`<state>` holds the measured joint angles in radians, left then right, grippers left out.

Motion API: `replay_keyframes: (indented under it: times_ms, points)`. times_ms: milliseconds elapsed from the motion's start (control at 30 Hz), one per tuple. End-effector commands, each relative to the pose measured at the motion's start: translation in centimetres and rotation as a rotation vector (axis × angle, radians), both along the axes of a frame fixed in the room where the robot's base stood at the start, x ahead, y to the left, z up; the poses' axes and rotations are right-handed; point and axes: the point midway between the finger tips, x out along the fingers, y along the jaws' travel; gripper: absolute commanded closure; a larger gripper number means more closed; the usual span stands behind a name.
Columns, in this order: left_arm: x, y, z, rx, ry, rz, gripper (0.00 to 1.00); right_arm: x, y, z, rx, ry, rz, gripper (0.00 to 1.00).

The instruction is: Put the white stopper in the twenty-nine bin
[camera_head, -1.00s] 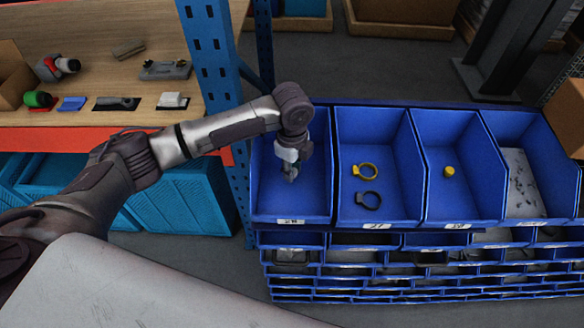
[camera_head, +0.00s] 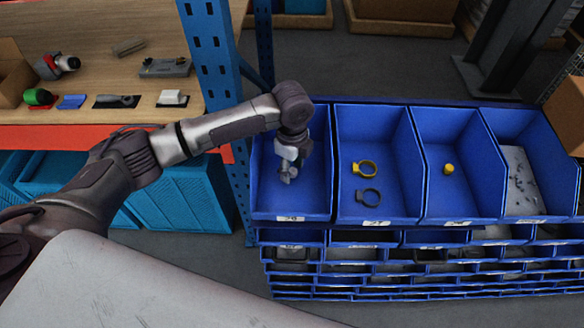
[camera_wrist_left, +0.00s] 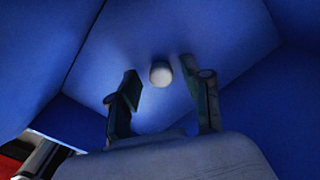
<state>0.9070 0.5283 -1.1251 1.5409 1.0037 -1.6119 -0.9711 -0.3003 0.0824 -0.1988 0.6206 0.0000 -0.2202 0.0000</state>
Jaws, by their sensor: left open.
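The white stopper (camera_wrist_left: 160,75) shows in the left wrist view as a small pale round thing just beyond my fingertips, against the blue inside of a bin. I cannot tell for sure whether it touches the bin floor. My left gripper (camera_head: 287,173) is down inside the leftmost top bin (camera_head: 305,205). Its two fingers (camera_wrist_left: 165,100) stand apart with nothing held between them. In the head view the stopper is hidden or too small to pick out. The label (camera_head: 290,218) on this bin's front is too blurred to read surely. My right gripper is not in view.
The neighbouring top bin holds two rings (camera_head: 364,169), one partly yellow and one dark. The bin after it holds a yellow piece (camera_head: 449,169). A blue post (camera_head: 213,70) and a wooden workbench (camera_head: 90,60) with tools stand at the left. Smaller bins are stacked below.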

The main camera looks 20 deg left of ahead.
Motion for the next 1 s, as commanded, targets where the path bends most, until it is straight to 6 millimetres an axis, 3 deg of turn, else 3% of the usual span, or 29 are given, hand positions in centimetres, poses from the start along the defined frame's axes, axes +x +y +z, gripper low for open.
replay_keyframes:
  times_ms: [500, 700, 1000]
  points:
    - [0.1, 0.0, 9.8, -0.002, -0.004, 0.001, 0.51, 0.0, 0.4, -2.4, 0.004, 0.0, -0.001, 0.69]
    - [0.0, 0.0, 11.3, -0.001, -0.002, 0.0, 0.51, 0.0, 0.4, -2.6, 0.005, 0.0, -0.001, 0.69]
    - [0.0, 0.0, 11.5, -0.001, -0.001, 0.0, 0.51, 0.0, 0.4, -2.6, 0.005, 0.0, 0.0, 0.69]
